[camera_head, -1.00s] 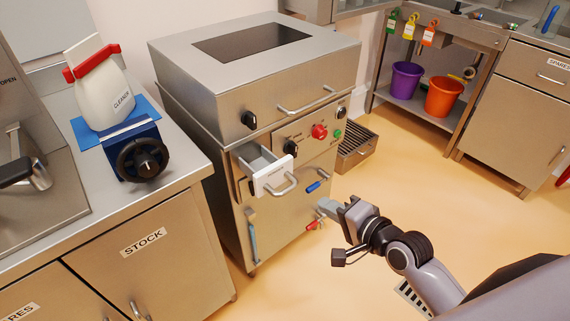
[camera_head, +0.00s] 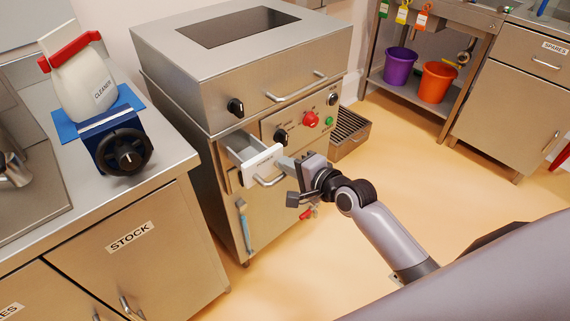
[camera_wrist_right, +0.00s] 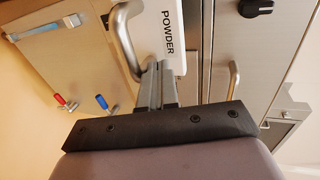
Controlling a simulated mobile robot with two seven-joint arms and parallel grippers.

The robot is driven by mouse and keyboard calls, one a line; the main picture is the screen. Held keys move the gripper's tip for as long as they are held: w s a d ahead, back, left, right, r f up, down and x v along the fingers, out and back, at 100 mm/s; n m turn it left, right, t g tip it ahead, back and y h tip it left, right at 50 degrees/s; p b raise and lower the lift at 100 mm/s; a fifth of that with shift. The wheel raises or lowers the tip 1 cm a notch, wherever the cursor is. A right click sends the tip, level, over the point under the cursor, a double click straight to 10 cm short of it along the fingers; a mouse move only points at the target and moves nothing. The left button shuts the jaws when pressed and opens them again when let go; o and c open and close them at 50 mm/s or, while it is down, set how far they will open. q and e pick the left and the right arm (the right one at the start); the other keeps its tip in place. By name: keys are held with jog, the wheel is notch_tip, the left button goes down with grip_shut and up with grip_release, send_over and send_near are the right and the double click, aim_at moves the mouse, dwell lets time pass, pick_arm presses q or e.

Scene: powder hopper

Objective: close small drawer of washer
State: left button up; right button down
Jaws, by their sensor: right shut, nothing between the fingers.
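The small drawer (camera_head: 262,163) of the steel washer (camera_head: 240,75) stands pulled out, with a white front and a metal bow handle. In the right wrist view its white front (camera_wrist_right: 166,40) reads POWDER, with the handle (camera_wrist_right: 124,38) beside the fingers. My right gripper (camera_head: 286,163) is shut and empty, with its fingertips right at the drawer front near the handle. In the right wrist view the closed fingers (camera_wrist_right: 158,84) overlap the lower edge of the front; I cannot tell whether they touch it. My left gripper is not in view.
Red and blue valve levers (camera_wrist_right: 66,101) sit low on the washer. A slatted metal box (camera_head: 350,135) is on the floor; open floor lies right.

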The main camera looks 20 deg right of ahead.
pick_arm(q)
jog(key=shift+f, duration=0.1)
pick_arm(e)
jog(key=shift+w+a+f, duration=0.2)
jog(key=shift+w+a, duration=0.05)
jog(key=shift+w, duration=0.35)
jog(key=w+a+b, duration=0.1)
jog(key=w, duration=0.1)
jog(key=w+a, duration=0.1)
jog(key=w, duration=0.2)
jog(key=w+a+b, duration=0.1)
jog(key=w, duration=0.2)
jog(key=shift+w+f+b, duration=0.1)
jog(key=shift+w+b, duration=0.05)
jog(key=shift+b, duration=0.15)
jog(key=shift+w+a, duration=0.15)
jog(key=shift+w, duration=0.2)
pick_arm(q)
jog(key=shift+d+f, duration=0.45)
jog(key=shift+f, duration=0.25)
pick_arm(e)
jog(key=shift+r, duration=0.35)
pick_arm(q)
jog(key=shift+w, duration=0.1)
pick_arm(e)
jog(key=shift+r, duration=0.1)
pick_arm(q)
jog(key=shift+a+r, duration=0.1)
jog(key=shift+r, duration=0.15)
